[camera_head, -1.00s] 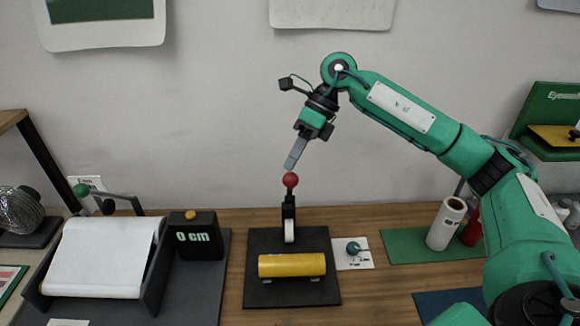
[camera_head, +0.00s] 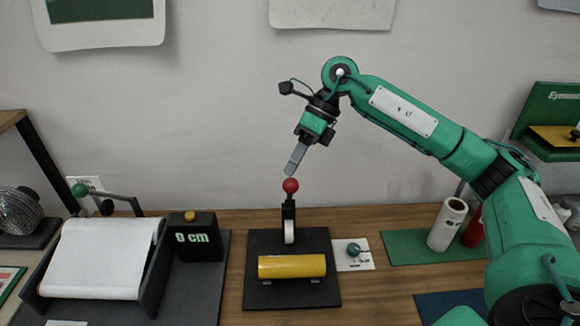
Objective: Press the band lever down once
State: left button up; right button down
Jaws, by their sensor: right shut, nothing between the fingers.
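A lever with a red ball knob (camera_head: 290,186) stands on a black base plate (camera_head: 262,299). Its black arm (camera_head: 289,212) and a pale wheel (camera_head: 289,232) sit below the knob, behind a yellow roller (camera_head: 292,266). My right gripper (camera_head: 294,160) points down just above the red knob. Its fingers are shut and hold nothing. The fingertips look very close to the knob; I cannot tell whether they touch it. My left gripper is not in view.
To the left, a white film roll (camera_head: 100,258) lies in a dark cradle with a green-knobbed crank (camera_head: 80,190), beside a black box reading "0 cm" (camera_head: 195,240). A small card (camera_head: 350,262) with a teal knob lies right of the plate. A white roll (camera_head: 446,224) stands on a green mat (camera_head: 400,246).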

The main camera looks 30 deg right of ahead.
jog(key=s+a+f+b, duration=0.3)
jog(key=s+f+b, duration=0.1)
jog(key=s, duration=0.3)
jog(key=shift+s+a+f+b, duration=0.3)
jog(key=shift+f+b, duration=0.05)
jog(key=shift+b, duration=0.4)
dwell(6.5)
